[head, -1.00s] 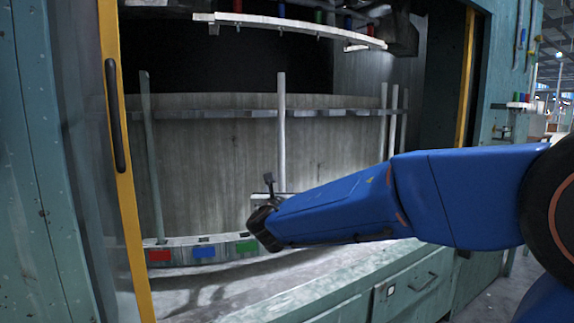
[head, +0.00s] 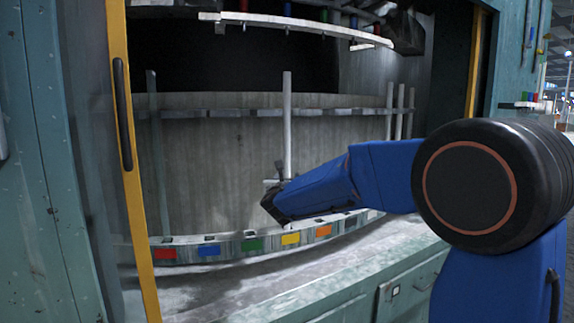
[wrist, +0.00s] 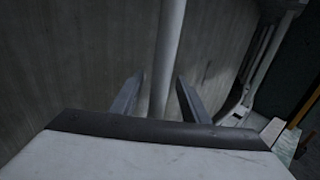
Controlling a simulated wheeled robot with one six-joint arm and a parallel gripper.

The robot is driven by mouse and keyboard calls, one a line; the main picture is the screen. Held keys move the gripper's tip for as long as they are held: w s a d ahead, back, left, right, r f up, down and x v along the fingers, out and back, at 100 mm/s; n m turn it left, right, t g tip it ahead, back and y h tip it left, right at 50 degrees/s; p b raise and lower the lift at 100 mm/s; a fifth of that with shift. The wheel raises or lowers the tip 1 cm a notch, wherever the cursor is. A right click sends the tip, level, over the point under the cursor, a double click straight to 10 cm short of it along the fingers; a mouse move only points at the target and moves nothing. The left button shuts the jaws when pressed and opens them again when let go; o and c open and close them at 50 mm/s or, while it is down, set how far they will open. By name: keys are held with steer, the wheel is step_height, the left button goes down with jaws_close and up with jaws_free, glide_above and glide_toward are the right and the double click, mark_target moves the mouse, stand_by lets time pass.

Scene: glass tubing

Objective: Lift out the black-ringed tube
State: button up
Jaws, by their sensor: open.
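A pale upright tube (head: 287,110) stands in the middle of the cabinet, in front of the grey curved back wall. My gripper (head: 277,178) is low at this tube, and my blue arm hides the tube's foot. In the wrist view my gripper (wrist: 159,78) is open, with one finger on each side of the pale tube (wrist: 168,50). I cannot tell whether the fingers touch it. No black ring can be made out on any tube.
A curved lower rail (head: 182,254) carries red, blue, green, yellow and orange tags. A pale curved upper rail (head: 300,27) hangs above. A yellow door edge (head: 130,180) stands at the left. The ledge (head: 240,292) in front is clear.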

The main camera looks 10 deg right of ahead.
mark_target(288, 174)
steer(key=x, duration=0.3)
steer(key=shift+w, duration=0.25)
steer(key=shift+c, duration=0.7)
jaws_close()
steer(key=shift+r, duration=0.2)
